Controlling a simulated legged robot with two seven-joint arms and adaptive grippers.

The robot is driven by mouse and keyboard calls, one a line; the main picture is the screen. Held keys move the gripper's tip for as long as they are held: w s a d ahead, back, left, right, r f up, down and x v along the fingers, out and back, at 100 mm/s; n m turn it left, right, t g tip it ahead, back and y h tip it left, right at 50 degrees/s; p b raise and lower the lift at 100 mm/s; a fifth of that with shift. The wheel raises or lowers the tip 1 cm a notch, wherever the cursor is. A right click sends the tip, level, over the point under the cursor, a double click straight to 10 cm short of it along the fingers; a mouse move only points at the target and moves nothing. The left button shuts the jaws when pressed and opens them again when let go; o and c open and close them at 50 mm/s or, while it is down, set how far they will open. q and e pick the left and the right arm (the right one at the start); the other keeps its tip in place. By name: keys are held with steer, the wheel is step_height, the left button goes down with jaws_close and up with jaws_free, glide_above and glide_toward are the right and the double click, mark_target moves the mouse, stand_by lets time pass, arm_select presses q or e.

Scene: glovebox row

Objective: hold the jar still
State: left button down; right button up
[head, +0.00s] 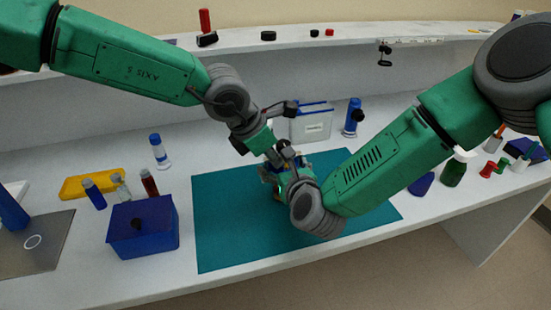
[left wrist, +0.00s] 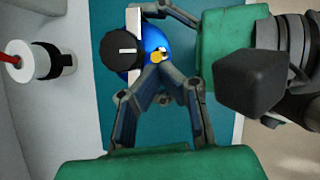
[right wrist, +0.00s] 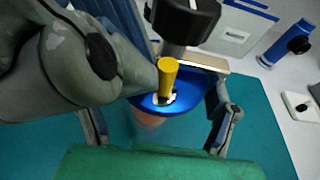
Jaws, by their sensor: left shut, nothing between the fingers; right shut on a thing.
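The jar is mostly hidden between my two grippers in the head view. In the right wrist view a blue rounded piece (right wrist: 190,85), seemingly part of the jar, carries a yellow peg (right wrist: 167,75), with a black knob (right wrist: 185,18) above. The left wrist view also shows the blue piece (left wrist: 153,38) and black knob (left wrist: 122,57). My right gripper (head: 279,178) is shut on the jar, with fingers on either side of it. My left gripper (head: 284,153) is shut and empty; its fingertips (left wrist: 157,72) meet close beside the yellow peg. I cannot tell whether they touch.
A teal mat (head: 230,225) lies below my grippers. A blue box (head: 145,228), yellow tray (head: 92,184) and several small bottles stand left. A white bin (head: 311,124) and blue bottle (head: 352,117) stand behind. A green bottle (head: 454,170) stands right. The mat's left part is clear.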

arm_select(q)
steer(key=shift+r, duration=0.1)
steer(key=shift+r, duration=0.7)
steer(key=s+a+r, duration=0.3)
steer(key=a+r, duration=0.2)
steer(key=a, duration=0.2)
steer(key=shift+s+a+r, duration=0.15)
steer(key=shift+s+r, duration=0.2)
steer(key=shift+r, duration=0.05)
steer(key=shift+s+a+f+t+h, duration=0.15)
steer(key=shift+f+t+h, duration=0.2)
steer(key=shift+h, duration=0.5)
steer(key=shift+w+a+f+t+h, duration=0.1)
steer(key=shift+f+t+h, duration=0.25)
steer(key=shift+h, duration=0.55)
steer(key=shift+s+a+f+t+h, duration=0.1)
steer(key=shift+a+f+t+h, duration=0.1)
steer(key=shift+f+h, duration=0.45)
